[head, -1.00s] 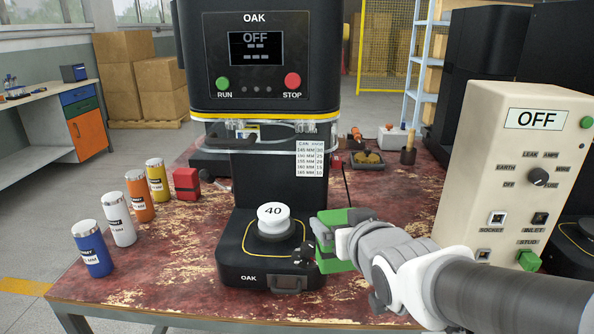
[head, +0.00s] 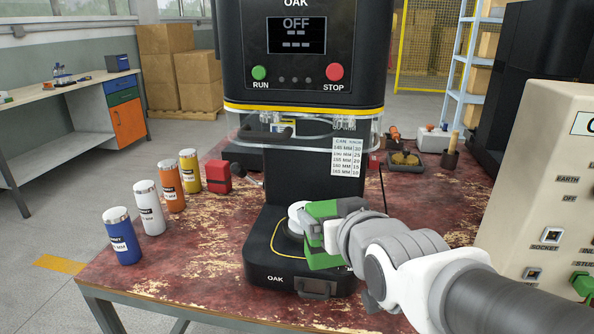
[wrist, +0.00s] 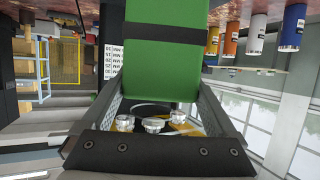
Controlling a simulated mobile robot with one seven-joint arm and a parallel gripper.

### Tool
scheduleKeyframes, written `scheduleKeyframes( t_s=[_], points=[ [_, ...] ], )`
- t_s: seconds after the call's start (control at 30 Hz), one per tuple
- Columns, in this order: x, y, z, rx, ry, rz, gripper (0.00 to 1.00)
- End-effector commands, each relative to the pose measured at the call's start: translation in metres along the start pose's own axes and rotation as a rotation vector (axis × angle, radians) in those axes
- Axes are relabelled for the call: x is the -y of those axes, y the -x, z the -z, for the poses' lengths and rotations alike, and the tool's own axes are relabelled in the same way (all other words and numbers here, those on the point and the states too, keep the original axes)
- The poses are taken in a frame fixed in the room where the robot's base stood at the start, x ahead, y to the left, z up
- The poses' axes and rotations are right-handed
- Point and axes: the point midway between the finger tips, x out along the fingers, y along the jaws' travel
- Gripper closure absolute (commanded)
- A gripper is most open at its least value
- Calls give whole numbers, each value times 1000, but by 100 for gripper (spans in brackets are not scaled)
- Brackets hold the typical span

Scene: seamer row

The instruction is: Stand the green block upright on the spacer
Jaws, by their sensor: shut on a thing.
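The green block (head: 323,209), with a black band that shows in the wrist view, is held in my gripper (head: 332,232). In the wrist view the block (wrist: 165,70) lies between the two fingers, so my gripper is shut on it. The spacer (head: 295,213) is a white disc on the base of the OAK machine (head: 262,255). The block and my gripper cover most of the spacer in the head view. I cannot tell whether the block touches it.
A clear guard (head: 350,135) hangs below the machine head, above my gripper. Blue (head: 122,240), white (head: 150,210), orange (head: 171,188) and yellow cans (head: 190,173) and a red block (head: 217,176) stand at left. A beige tester (head: 535,190) stands at right.

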Motion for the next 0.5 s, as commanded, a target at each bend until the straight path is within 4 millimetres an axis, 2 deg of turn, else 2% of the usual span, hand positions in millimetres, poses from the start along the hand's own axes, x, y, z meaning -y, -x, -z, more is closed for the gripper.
scheduleKeyframes(
  t_s=[0.03, 0.37, 0.5],
  points=[
    [0, -4, 6, 7, 0, 0, 61],
    [0, -42, 20, 5, -2, -1, 61],
    [0, -50, 28, 6, -2, 0, 61]
  ],
)
